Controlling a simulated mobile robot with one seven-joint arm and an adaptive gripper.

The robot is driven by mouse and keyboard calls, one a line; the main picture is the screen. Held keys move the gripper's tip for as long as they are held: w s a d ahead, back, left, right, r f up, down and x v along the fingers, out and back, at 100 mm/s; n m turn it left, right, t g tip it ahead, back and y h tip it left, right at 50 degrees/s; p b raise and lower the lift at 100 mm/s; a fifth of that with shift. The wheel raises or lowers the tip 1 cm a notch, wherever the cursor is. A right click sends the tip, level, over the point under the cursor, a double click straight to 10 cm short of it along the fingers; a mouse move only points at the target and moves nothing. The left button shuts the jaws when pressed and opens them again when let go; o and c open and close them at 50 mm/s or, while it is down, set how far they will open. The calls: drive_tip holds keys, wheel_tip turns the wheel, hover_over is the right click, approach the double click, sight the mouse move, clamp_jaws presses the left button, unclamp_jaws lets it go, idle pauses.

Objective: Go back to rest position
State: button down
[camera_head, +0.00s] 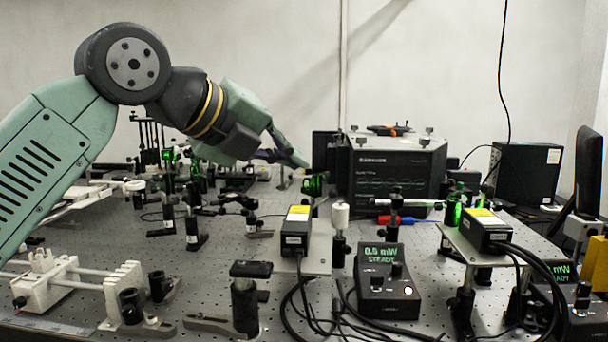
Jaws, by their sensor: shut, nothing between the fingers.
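My green and dark grey arm reaches in from the left of the head view, over the optical bench. My gripper (303,161) is at the end of the arm, near the middle of the picture, above the bench. Its fingertips point right and down, close to a small green-lit optic mount (313,185). I cannot tell whether the tip touches the mount. The gripper is shut and I see nothing held in it.
The perforated bench (215,270) is crowded with posts and mounts. A black spectrometer box (397,170) stands behind. A power meter (385,283) reads 0.5 mW, with black cables in front. White rails (85,300) lie at the left. Free room is above the bench.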

drive_tip(key=shift+v, duration=0.95)
drive_tip(key=shift+d+r, duration=0.15)
